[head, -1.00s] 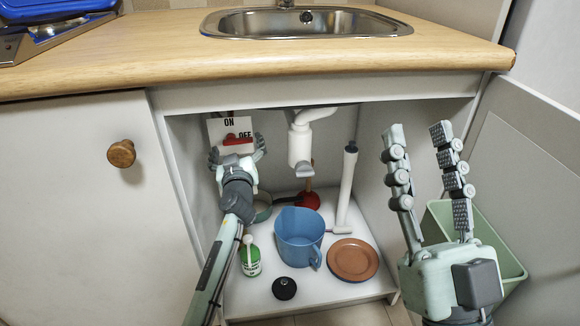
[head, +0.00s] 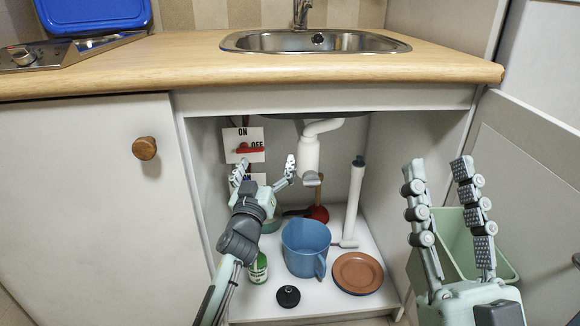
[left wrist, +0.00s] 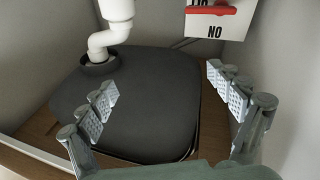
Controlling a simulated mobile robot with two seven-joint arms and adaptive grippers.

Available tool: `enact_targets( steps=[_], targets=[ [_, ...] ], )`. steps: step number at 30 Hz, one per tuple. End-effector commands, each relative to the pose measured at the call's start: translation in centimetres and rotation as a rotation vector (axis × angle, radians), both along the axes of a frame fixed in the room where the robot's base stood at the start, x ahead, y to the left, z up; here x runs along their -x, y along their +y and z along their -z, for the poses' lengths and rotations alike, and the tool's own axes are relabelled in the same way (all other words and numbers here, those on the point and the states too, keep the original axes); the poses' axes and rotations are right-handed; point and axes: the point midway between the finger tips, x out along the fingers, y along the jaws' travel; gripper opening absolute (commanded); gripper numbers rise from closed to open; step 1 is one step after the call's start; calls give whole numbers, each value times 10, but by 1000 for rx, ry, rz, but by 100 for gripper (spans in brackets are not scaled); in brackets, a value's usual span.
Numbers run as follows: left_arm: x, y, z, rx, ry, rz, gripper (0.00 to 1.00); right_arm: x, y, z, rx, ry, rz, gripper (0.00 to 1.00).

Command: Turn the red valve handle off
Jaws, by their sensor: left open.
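The red valve handle (head: 250,150) lies about level on a white plate (head: 230,140) on the cabinet's back wall. ON is printed above it and OFF at its right end. My left gripper (head: 264,170) is open and empty, below and in front of the handle, apart from it. In the left wrist view, the red handle (left wrist: 210,10) shows at the top edge, with upside-down lettering below it; the open fingers (left wrist: 162,82) are clear of it. My right gripper (head: 440,168) is open and empty at the right, outside the cabinet.
A white drain pipe (head: 309,155) hangs right of the valve. Below stand a blue jug (head: 305,245), green bottle (head: 258,268), brown plate (head: 357,272) and plunger (head: 318,213). A green bin (head: 455,240) is at the right.

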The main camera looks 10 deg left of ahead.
Motion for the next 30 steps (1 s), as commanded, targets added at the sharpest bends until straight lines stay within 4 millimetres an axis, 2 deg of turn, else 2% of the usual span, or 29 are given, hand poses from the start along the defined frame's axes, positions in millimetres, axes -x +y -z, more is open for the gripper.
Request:
enact_targets(
  steps=[6, 15, 30],
  targets=[
    [30, -27, -19, -41, -100, 98, 91, 0, 0, 6, 0, 0, 0, 40],
    [73, -55, -49, -81, -242, 194, 91, 0, 0, 11, 0, 0, 0, 40],
    [152, -83, -98, -109, -486, 289, 91, 0, 0, 19, 0, 0, 0, 40]
  ],
)
